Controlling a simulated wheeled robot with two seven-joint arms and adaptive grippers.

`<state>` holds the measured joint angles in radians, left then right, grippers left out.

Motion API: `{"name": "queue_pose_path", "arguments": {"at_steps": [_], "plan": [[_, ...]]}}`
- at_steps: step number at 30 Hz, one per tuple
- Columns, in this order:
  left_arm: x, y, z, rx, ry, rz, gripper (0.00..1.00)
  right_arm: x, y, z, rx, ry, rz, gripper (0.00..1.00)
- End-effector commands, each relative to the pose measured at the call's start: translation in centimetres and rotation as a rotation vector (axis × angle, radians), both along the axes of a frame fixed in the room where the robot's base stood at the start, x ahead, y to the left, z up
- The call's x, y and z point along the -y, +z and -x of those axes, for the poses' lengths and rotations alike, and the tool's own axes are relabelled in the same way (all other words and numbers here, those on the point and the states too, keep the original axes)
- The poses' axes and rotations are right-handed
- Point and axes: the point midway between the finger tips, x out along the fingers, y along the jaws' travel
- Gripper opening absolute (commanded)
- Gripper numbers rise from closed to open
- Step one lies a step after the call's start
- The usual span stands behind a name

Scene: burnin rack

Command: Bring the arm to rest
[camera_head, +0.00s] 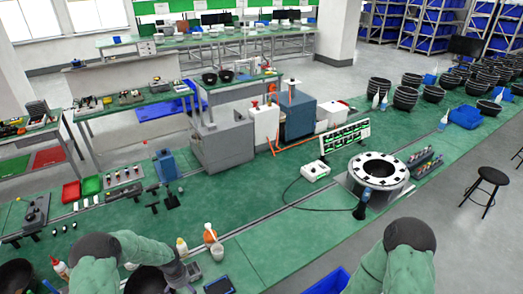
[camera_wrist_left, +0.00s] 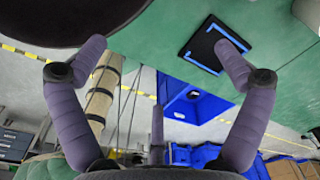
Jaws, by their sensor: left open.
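My left gripper (camera_wrist_left: 162,47) is open in the left wrist view, its two purple fingers spread wide with nothing between them. Green bench top shows beyond the gap. In the head view my left arm (camera_head: 132,250) comes in at the bottom left, low over the near bench edge. Its grey-purple end lies near a dark round bowl (camera_head: 146,281), which it partly hides. My right arm (camera_head: 398,262) shows at the bottom right; its gripper is out of view.
A flat black tray with blue marks (camera_wrist_left: 205,46) lies close to the right finger in the wrist view. A blue bin (camera_wrist_left: 186,100) is below the bench edge. White bottles (camera_head: 182,247) stand by my left arm. A round black-and-white fixture (camera_head: 379,170) sits farther right.

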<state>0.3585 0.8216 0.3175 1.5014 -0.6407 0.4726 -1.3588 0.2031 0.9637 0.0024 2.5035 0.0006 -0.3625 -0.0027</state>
Motion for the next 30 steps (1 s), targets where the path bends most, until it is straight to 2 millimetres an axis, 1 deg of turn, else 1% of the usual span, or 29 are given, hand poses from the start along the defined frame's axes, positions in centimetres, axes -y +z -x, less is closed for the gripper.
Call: {"name": "queue_pose_path", "arguments": {"at_steps": [5, 8, 11, 14, 17, 18, 21, 24, 30], "plan": [[2.9, -0.6, 1.5, -0.008, 0.118, 0.058, 0.99, 0.0, 0.0, 0.0, 0.0, 0.001, 0.0, 0.4], [5.0, -0.9, 2.7, -0.018, 0.212, 0.099, 0.99, 0.0, 0.0, 0.0, 0.0, 0.001, 0.0, 0.4], [7.2, -1.2, 4.1, -0.034, 0.327, 0.142, 0.99, 0.0, 0.0, 0.0, 0.0, 0.001, 0.0, 0.4], [9.8, -1.3, 6.0, -0.061, 0.471, 0.189, 0.99, 0.0, 0.0, 0.0, 0.0, 0.0, 0.0, 0.4], [13.0, -1.3, 8.7, -0.106, 0.674, 0.241, 0.99, 0.0, 0.0, 0.0, 0.0, 0.001, 0.0, 0.4], [14.2, -1.2, 10.1, -0.131, 0.77, 0.26, 0.99, 0.0, 0.0, 0.0, 0.0, 0.001, 0.0, 0.4], [16.8, -0.7, 13.3, -0.186, 1.015, 0.29, 0.99, 0.0, 0.0, 0.0, 0.0, 0.001, 0.0, 0.4], [18.5, -0.2, 16.0, -0.234, 1.218, 0.296, 0.99, 0.0, 0.0, 0.0, 0.0, 0.001, 0.0, 0.4], [20.0, 0.8, 20.3, -0.295, 1.527, 0.278, 0.99, 0.0, 0.0, 0.0, 0.0, 0.0, 0.0, 0.4]]}}
